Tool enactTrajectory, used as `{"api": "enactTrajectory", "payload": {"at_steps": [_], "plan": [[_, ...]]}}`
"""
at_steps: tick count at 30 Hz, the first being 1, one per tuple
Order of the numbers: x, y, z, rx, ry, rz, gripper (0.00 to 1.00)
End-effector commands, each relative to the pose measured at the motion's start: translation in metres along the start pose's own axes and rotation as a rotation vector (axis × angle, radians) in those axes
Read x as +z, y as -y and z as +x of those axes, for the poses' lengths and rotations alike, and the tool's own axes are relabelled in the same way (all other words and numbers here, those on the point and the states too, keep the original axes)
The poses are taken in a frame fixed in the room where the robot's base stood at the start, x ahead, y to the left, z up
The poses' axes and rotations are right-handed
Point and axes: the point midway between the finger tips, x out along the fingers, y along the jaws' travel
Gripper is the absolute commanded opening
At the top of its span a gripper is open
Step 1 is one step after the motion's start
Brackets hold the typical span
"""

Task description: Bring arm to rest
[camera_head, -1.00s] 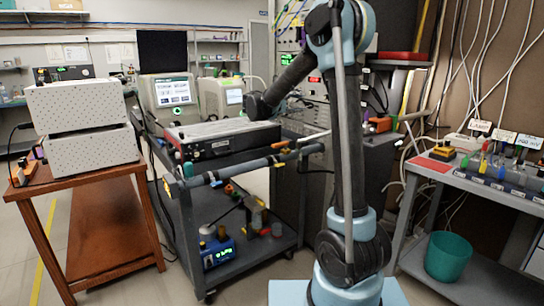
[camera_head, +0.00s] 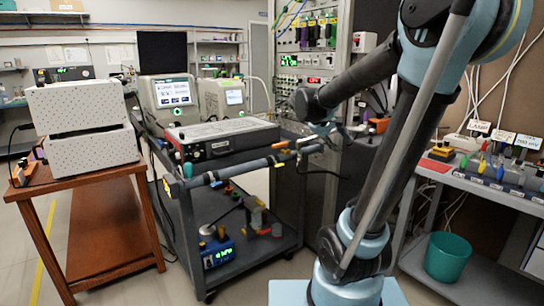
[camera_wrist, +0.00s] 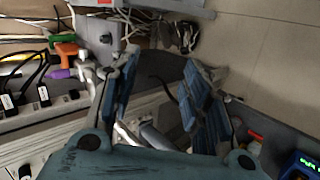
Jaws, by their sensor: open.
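My gripper (camera_wrist: 164,78) is open in the wrist view, its two blue-padded fingers apart with nothing held between them. In the head view my gripper (camera_head: 332,130) is small and partly hidden by my own wrist. It is in the air near the right end of the cart, in front of the equipment rack (camera_head: 290,82). My arm rises from its base, leans to the right, then bends back left to the wrist.
A grey cart (camera_head: 250,235) carries a flat instrument box (camera_head: 222,140). A white perforated box (camera_head: 85,150) stands on a brown table at the left. A grey bench with a green bin (camera_head: 447,256) below is at the right. Loose cables hang on the right wall.

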Motion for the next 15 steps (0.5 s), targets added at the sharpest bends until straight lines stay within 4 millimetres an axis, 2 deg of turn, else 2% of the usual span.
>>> {"api": "enactTrajectory", "payload": {"at_steps": [1,6,15], "plan": [[0.018,0.01,0.002,-0.038,0.004,0.023,0.43],[0.066,0.048,0.007,-0.177,0.012,0.103,0.43],[0.137,0.128,0.006,-0.419,0.019,0.257,0.43]]}}
